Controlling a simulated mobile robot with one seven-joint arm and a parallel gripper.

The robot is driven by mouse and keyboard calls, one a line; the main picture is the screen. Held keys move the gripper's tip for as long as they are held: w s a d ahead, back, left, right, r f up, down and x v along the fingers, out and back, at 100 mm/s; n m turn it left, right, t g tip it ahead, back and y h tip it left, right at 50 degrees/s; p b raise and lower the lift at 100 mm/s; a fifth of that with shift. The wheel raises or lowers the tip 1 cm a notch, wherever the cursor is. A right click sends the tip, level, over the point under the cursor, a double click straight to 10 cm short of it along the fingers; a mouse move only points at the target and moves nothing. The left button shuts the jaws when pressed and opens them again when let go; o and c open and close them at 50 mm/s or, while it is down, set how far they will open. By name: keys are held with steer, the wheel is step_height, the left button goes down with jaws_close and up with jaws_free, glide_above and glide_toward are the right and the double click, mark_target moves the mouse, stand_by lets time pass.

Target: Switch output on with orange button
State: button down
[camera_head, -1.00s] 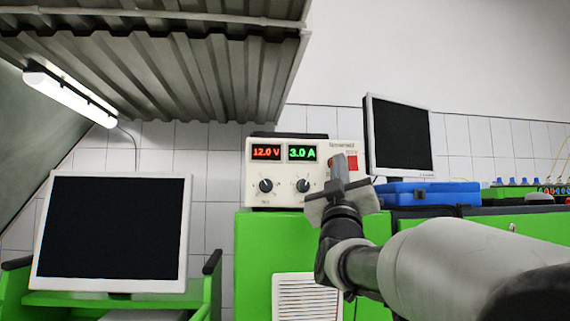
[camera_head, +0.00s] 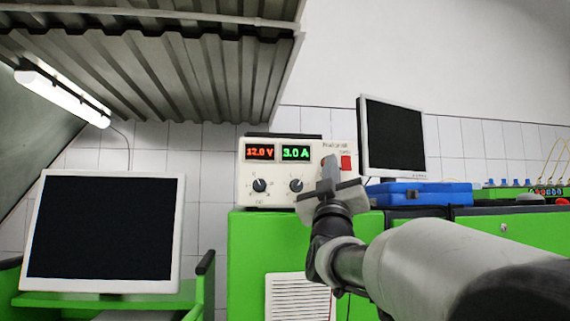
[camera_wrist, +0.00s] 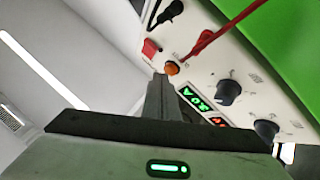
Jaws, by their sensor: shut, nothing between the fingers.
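The power supply (camera_head: 285,190) is a cream box whose red display reads 12.0 V and green display reads 3.0 A. Its round orange button (camera_wrist: 172,68) shows in the wrist view, just beyond my fingertips. In the head view my fingers hide most of it. My gripper (camera_head: 330,162) is shut and empty in front of the panel's right part. In the wrist view its fingertips (camera_wrist: 160,80) end close beside the button; I cannot tell whether they touch it. The red switch (camera_head: 346,162) is right of my fingers in the head view.
Two black knobs (camera_head: 260,185) sit under the displays. A red lead (camera_wrist: 215,35) and a black lead (camera_wrist: 168,14) come off the panel near the button. A blue case (camera_head: 420,194) and a monitor (camera_head: 393,137) stand to the right.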

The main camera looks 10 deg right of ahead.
steer(key=shift+w, duration=0.3)
stand_by(0.4)
steer(key=shift+s+b, duration=0.75)
steer(key=shift+s, duration=0.1)
steer(key=s+b, duration=0.4)
steer(key=s, duration=0.2)
stand_by(0.3)
